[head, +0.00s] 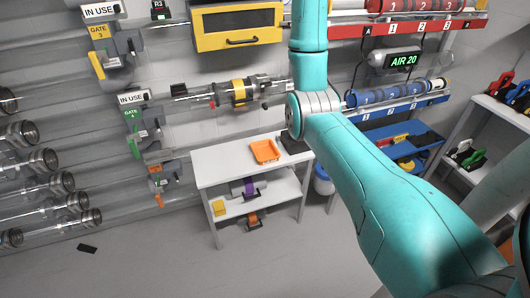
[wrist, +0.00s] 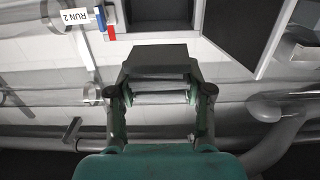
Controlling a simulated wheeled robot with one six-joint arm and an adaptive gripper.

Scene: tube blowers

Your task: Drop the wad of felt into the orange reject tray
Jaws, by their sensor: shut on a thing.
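The orange reject tray (head: 265,151) lies on top of the white table in the head view and looks empty. My gripper (wrist: 160,80) shows in the wrist view, with its two fingers reaching up the picture. It is shut on a dark grey, blocky thing (wrist: 160,56), which looks like the wad of felt. My gripper and the wad are out of sight in the head view, where my teal arm runs up past the top edge. The tray cannot be made out in the wrist view.
The white table (head: 219,174) has a lower shelf with a yellow block (head: 218,208) and clamped tube pieces. A dark pad (head: 293,143) lies beside the tray. A yellow cabinet (head: 238,27) and glass tubes are on the wall. Blue racks (head: 398,106) stand right of my arm.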

